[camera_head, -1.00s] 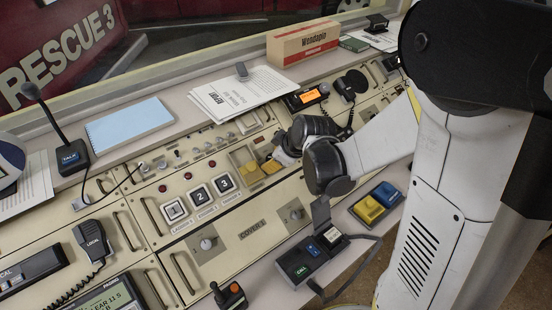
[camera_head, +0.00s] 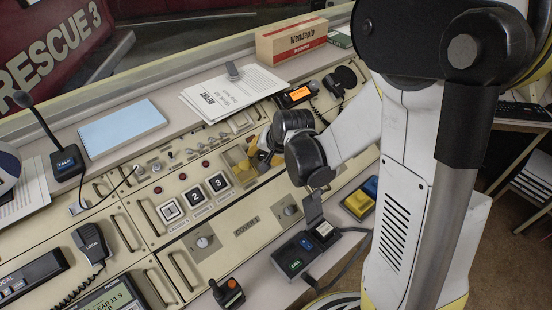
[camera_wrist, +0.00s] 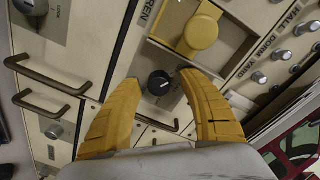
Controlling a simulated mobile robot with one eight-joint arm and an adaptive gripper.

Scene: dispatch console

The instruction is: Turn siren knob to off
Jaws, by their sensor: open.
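The siren knob (camera_wrist: 159,83) is a round black knob with a pale pointer mark in the wrist view. In the head view, the gripper (camera_head: 266,152) is low over the console by the yellow-covered panel (camera_head: 236,156), and the knob is hidden or too small to make out.
Metal drawer handles (camera_wrist: 48,78) and a grey knob (camera_wrist: 54,131) lie to the left in the wrist view. Several small knobs (camera_wrist: 259,78) line the right. A radio with an orange screen (camera_head: 298,95) and numbered buttons (camera_head: 195,198) flank the gripper in the head view.

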